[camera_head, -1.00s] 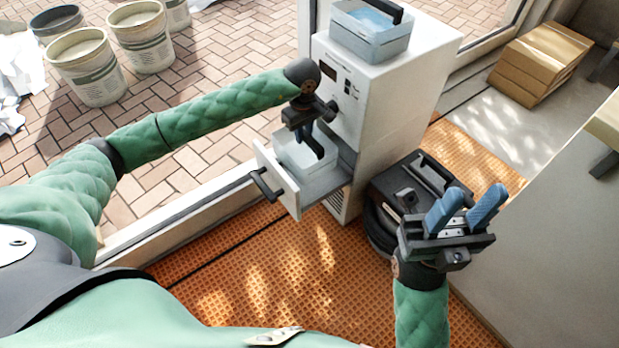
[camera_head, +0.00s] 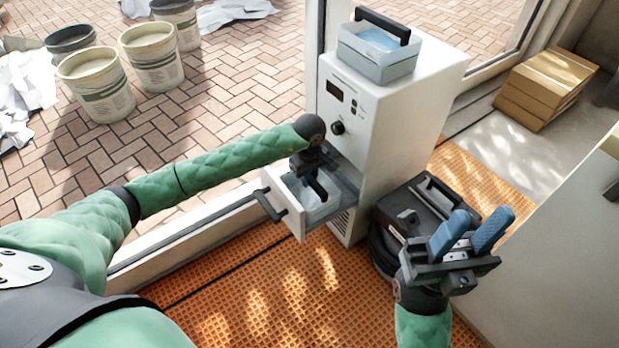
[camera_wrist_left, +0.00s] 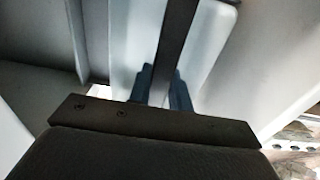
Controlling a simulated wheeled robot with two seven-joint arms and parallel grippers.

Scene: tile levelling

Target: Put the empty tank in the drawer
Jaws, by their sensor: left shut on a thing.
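The empty tank (camera_head: 322,207), a pale translucent box with a black handle (camera_head: 319,188), is inside the pulled-out drawer (camera_head: 290,219) of the white machine, mostly below its front edge. I cannot tell whether it touches the drawer floor. My left gripper (camera_head: 313,180) is above it, shut on the handle. In the left wrist view the dark handle (camera_wrist_left: 177,40) runs between the blue fingers (camera_wrist_left: 162,88), with the pale tank (camera_wrist_left: 212,45) beneath. My right gripper (camera_head: 470,233) is open and empty, fingers pointing up.
A second tank (camera_head: 378,63) with bluish water and a black handle stands on the white machine (camera_head: 410,105). A black round-based device (camera_head: 415,205) stands right of the drawer. Buckets (camera_head: 95,85) stand back left, cardboard boxes (camera_head: 545,85) back right. The orange mat (camera_head: 255,290) in front is clear.

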